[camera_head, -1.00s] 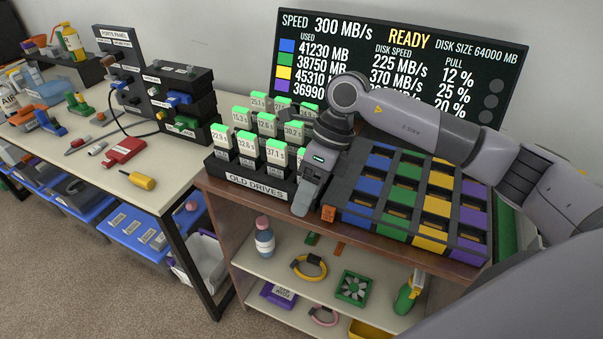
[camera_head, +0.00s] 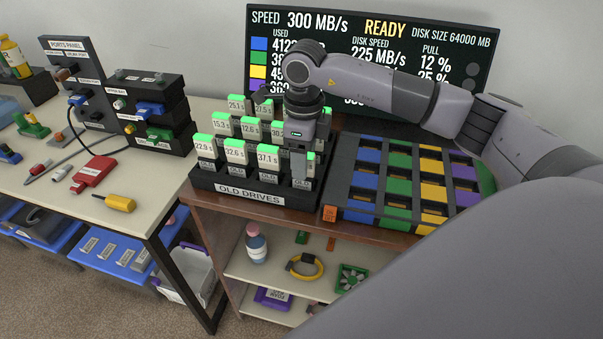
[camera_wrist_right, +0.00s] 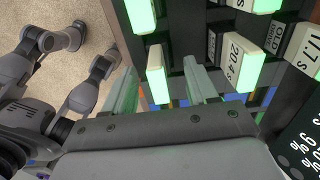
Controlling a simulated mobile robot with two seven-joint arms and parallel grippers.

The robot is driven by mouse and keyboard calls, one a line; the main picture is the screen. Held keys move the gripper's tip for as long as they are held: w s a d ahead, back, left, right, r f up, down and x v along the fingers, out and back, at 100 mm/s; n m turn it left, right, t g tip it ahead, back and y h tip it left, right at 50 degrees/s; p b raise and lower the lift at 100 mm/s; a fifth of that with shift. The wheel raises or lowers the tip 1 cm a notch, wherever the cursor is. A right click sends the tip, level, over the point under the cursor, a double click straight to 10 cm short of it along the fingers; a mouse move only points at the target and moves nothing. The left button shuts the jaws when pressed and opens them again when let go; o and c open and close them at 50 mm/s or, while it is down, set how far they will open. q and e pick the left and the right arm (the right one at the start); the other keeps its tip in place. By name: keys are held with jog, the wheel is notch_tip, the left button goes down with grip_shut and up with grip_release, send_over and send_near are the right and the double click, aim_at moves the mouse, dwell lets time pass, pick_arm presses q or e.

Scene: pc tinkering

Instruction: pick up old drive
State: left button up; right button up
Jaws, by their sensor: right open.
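Several old drives with bright green tops and white time labels, such as the one reading 37.1 (camera_head: 268,156), stand upright in the black rack marked OLD DRIVES (camera_head: 205,178). My right gripper (camera_head: 300,168) points down at the rack's front right corner and partly hides the drives there. In the right wrist view my right gripper (camera_wrist_right: 160,92) is open and empty. A green-topped drive (camera_wrist_right: 157,72) shows in the gap between its fingers; I cannot tell whether they reach down beside it. A drive labelled 20.4 (camera_wrist_right: 238,62) stands to the right of the fingers. My left gripper is not in view.
A dark grid with blue, green, yellow and purple slots (camera_head: 400,190) lies just right of the rack. A display screen (camera_head: 420,50) stands behind. A workbench with a red device (camera_head: 93,170) and a yellow-handled tool (camera_head: 118,203) is at left.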

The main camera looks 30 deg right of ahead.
jog(key=shift+f, duration=2)
grip_shut()
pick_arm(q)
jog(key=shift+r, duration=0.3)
